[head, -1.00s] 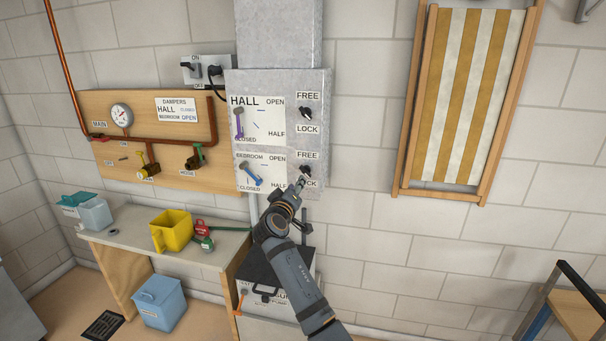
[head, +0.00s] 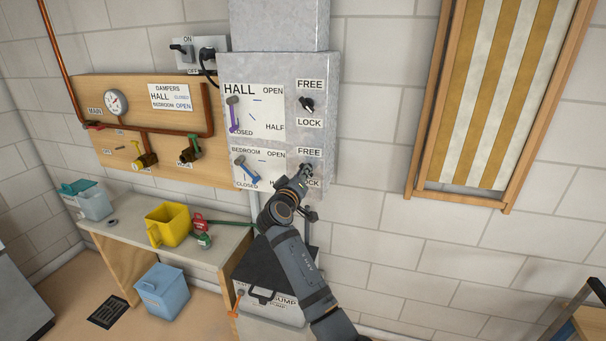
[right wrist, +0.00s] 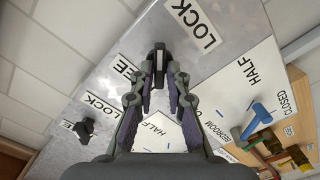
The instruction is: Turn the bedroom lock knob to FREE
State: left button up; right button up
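The bedroom lock knob (right wrist: 160,52) is a small black knob low on the right of the grey panel (head: 281,140), between a FREE label (head: 310,152) above and a LOCK label (head: 313,183) below. My right gripper (head: 304,173) is at this knob and mostly hides it in the head view. In the right wrist view, the fingertips of my right gripper (right wrist: 160,76) close in on both sides of the knob's black grip and seem to touch it. The knob's exact angle is hard to tell. My left gripper is not in view.
The hall lock knob (head: 307,104) sits above. A purple hall lever (head: 233,115) and a blue bedroom lever (head: 247,169) are to the left. A bench with a yellow container (head: 168,225) stands below left. A striped deck chair (head: 497,95) hangs at right.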

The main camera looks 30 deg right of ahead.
grip_shut()
pick_arm(q)
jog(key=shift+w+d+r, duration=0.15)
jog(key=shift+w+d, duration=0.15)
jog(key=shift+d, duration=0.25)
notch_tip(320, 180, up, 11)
jog(key=p, duration=1.1)
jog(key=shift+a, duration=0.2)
pick_arm(e)
jog(key=shift+f+n, duration=0.1)
jog(key=shift+n, duration=8.7)
jog(key=shift+d+n, duration=0.1)
jog(key=shift+n, duration=0.2)
jog(key=o, duration=0.6)
grip_release()
jog(key=shift+f, duration=0.1)
jog(key=shift+c, duration=0.2)
